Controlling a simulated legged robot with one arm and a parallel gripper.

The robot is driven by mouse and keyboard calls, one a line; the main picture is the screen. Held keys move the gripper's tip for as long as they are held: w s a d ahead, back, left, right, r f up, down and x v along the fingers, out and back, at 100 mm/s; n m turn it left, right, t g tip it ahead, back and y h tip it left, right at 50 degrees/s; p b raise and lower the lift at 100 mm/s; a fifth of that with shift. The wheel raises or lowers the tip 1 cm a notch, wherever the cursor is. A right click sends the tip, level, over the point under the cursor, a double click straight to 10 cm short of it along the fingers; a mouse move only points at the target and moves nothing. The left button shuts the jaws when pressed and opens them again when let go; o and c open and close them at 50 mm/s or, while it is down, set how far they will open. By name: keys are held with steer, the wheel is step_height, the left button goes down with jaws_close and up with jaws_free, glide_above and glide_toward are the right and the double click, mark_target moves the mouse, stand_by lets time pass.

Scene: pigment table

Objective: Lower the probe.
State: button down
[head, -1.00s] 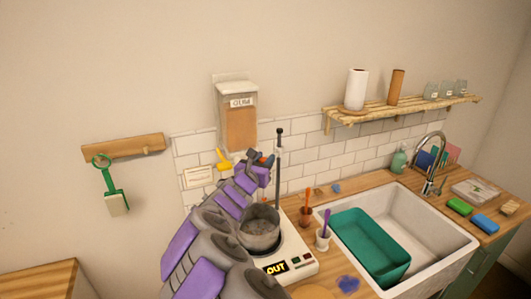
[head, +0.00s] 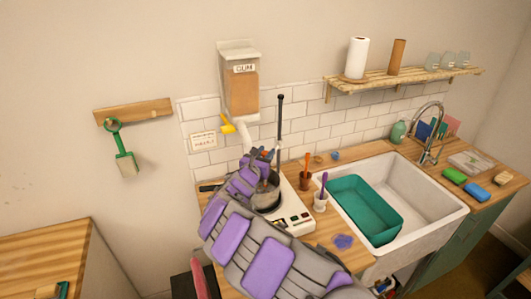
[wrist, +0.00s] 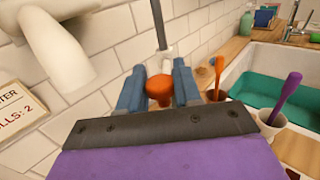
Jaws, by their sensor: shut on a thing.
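My gripper (wrist: 160,92) is shut on an orange knob (wrist: 159,88), with one blue finger on each side of it. The knob is beside a dark upright rod (wrist: 158,20) with a white collar, behind the hot plate. In the head view my gripper (head: 262,156) is at the rod (head: 280,120), just above the grey pot (head: 268,194). The pot sits on the white hot plate (head: 293,222). My arm covers part of the pot and plate. The probe's tip cannot be made out.
The gum dispenser (head: 240,90) hangs on the wall to the left, its spout (wrist: 55,40) close to my gripper. Two small cups with tools, one white (head: 320,202), stand right of the hot plate. The sink (head: 430,205) holds a green tub (head: 365,210).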

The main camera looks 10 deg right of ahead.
steer(key=shift+f, duration=0.25)
steer(key=c, duration=1.1)
jaws_free()
steer(key=shift+o, duration=0.7)
steer(key=shift+w+a+f, duration=0.1)
steer(key=shift+w+f, duration=0.05)
steer(key=shift+w, duration=0.05)
steer(key=shift+o, duration=0.5)
steer(key=shift+s+r, duration=0.15)
steer(key=shift+r, duration=0.05)
steer(key=p+v, duration=0.2)
steer(key=v, duration=1.5)
steer(key=shift+a, duration=0.2)
steer(key=shift+s, duration=0.1)
